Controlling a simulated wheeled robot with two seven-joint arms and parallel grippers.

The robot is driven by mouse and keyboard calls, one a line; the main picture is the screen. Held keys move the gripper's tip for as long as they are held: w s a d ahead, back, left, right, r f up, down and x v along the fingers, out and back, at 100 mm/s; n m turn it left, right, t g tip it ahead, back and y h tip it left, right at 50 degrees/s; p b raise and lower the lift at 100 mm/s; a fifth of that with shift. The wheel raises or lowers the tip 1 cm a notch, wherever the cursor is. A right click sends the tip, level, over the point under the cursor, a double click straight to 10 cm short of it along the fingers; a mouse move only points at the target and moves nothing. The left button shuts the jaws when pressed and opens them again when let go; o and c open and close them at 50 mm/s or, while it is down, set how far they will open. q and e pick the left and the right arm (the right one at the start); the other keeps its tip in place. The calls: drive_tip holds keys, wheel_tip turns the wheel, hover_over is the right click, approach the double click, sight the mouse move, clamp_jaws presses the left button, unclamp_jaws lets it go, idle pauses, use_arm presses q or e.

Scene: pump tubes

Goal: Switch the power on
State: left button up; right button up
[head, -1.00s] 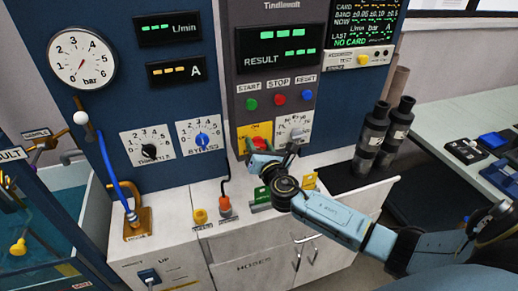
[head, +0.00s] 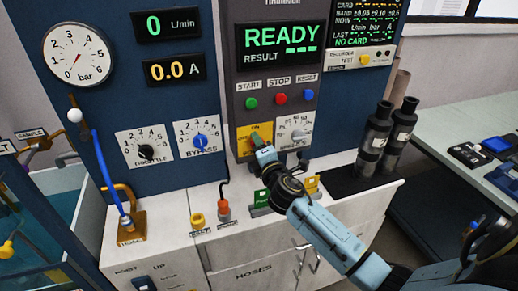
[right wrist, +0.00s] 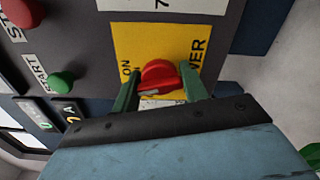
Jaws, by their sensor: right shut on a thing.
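The red power knob (right wrist: 158,76) sits on a yellow plate (right wrist: 125,45) marked ON and POWER in the right wrist view. My right gripper (right wrist: 158,88) is shut on the knob, one green finger on each side of it. In the head view the yellow plate (head: 242,133) shows on the grey panel, and my right gripper (head: 265,153) covers the knob. The main display (head: 280,45) reads READY in green. My left gripper is not in view.
START (head: 251,102), STOP (head: 280,97) and RESET (head: 308,95) buttons sit above the power plate. A grey selector knob (head: 298,135) is close on its right. Two dark cylinders (head: 372,140) stand right of the panel. My right forearm crosses the counter front.

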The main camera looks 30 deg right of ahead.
drive_tip(key=shift+m, duration=1.6)
drive_tip(key=o, duration=1)
drive_tip(key=v, duration=1.3)
drive_tip(key=shift+s+b, duration=0.2)
drive_tip(key=shift+b, duration=0.2)
